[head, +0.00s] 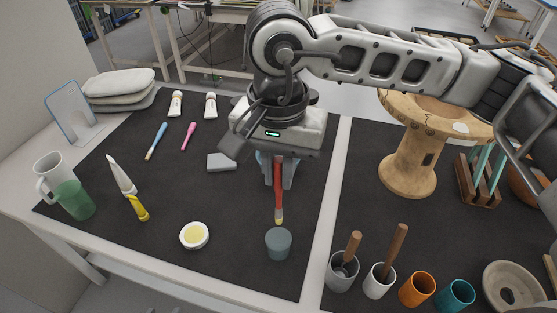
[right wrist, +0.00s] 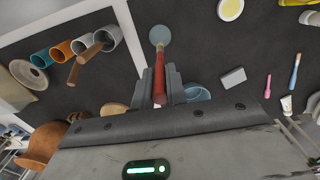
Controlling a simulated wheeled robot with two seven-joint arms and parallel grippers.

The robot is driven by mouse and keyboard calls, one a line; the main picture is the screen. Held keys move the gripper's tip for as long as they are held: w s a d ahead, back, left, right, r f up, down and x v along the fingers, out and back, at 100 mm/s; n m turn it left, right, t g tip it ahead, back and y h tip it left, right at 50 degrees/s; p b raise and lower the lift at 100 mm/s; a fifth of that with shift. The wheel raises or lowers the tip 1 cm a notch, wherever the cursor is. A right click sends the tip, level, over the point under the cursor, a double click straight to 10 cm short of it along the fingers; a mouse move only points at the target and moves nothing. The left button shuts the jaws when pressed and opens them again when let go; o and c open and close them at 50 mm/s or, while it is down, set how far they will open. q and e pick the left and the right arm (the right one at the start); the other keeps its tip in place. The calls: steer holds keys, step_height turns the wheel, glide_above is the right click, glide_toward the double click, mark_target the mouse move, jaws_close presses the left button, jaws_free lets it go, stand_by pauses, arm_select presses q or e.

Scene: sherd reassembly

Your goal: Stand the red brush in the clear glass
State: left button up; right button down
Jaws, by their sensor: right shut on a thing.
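The red brush (head: 278,190) hangs nearly upright below my right gripper (head: 280,172), which is shut on its upper part. Its pale yellow tip points down and shows close to the glass's rim in the head view. The bluish-grey glass (head: 278,245), probably the clear glass, stands upright on the dark mat. In the right wrist view the brush (right wrist: 159,78) runs from between the fingers (right wrist: 160,88) towards this glass (right wrist: 160,35) and overlaps it. I cannot tell whether the tip is inside the rim. My left gripper is not in view.
A bluish bowl or cup (right wrist: 197,93) is partly hidden behind my right gripper. A grey block (head: 221,162) lies to its left, and a round yellow-topped dish (head: 194,236) left of the glass. Several cups, including an orange one (head: 417,290), stand to the right beyond a pale strip.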

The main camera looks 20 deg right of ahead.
mark_target(279, 190)
steer(key=shift+f, duration=0.5)
steer(key=shift+f+b, duration=0.5)
steer(key=shift+b, duration=0.05)
step_height(279, 190, down, 3)
steer(key=b, duration=0.3)
steer(key=shift+r, duration=0.15)
step_height(279, 190, down, 3)
steer(key=b, duration=0.3)
steer(key=shift+r, duration=0.1)
arm_select(q)
steer(key=f, duration=0.1)
steer(key=d+f, duration=0.1)
steer(key=f, duration=0.1)
steer(key=shift+w+n+t+h+b, duration=0.1)
steer(key=shift+n+t+h+b, duration=0.25)
steer(key=shift+n+t+h, duration=0.05)
steer(key=shift+r, duration=0.15)
arm_select(e)
steer(key=c, duration=1.3)
jaws_free()
steer(key=shift+c, duration=0.2)
